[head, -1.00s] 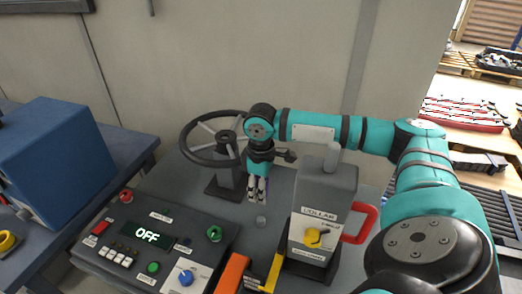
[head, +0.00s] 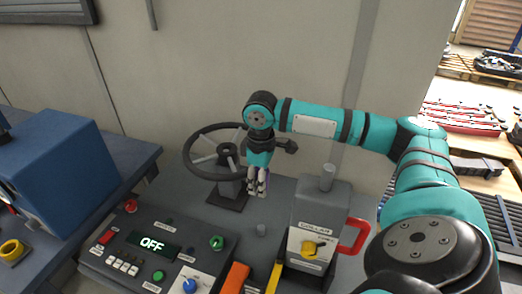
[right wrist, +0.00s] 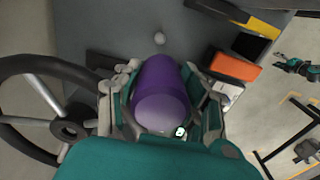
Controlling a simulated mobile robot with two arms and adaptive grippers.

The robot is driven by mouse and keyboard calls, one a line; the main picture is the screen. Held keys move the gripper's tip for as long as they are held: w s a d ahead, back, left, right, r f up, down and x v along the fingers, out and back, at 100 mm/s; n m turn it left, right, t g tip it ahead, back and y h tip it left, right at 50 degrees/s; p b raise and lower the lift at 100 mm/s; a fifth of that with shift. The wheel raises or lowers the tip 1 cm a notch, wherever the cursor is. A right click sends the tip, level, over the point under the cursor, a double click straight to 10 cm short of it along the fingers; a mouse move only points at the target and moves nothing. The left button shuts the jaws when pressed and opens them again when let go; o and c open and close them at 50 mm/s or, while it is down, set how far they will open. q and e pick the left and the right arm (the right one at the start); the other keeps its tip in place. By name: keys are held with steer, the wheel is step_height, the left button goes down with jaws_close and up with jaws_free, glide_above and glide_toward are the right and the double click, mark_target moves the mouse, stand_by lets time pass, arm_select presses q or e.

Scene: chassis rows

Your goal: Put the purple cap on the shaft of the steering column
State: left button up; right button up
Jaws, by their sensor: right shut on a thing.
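The purple cap (right wrist: 160,92) fills the middle of the right wrist view, clasped between the fingers of my right gripper (right wrist: 164,108). In the head view the fingers of my right gripper (head: 259,186) point down above the bench, just right of the steering column, and mostly hide the cap. The steering column (head: 230,186) stands on a dark base plate and carries a black steering wheel (head: 190,146) with a hub (head: 227,150). The wheel also shows at the left of the right wrist view (right wrist: 20,66). The cap is apart from the shaft. My left gripper is out of view.
A small grey peg (head: 262,230) stands on the bench below the gripper. A grey collar unit (head: 320,212) with a yellow knob and red handle (head: 354,236) stands to the right. A control panel (head: 120,240) reading OFF is in front. A blue box (head: 55,165) stands left.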

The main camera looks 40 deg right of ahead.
steer(key=shift+r+p, duration=1.5)
steer(key=shift+p, duration=0.4)
steer(key=shift+a, duration=0.1)
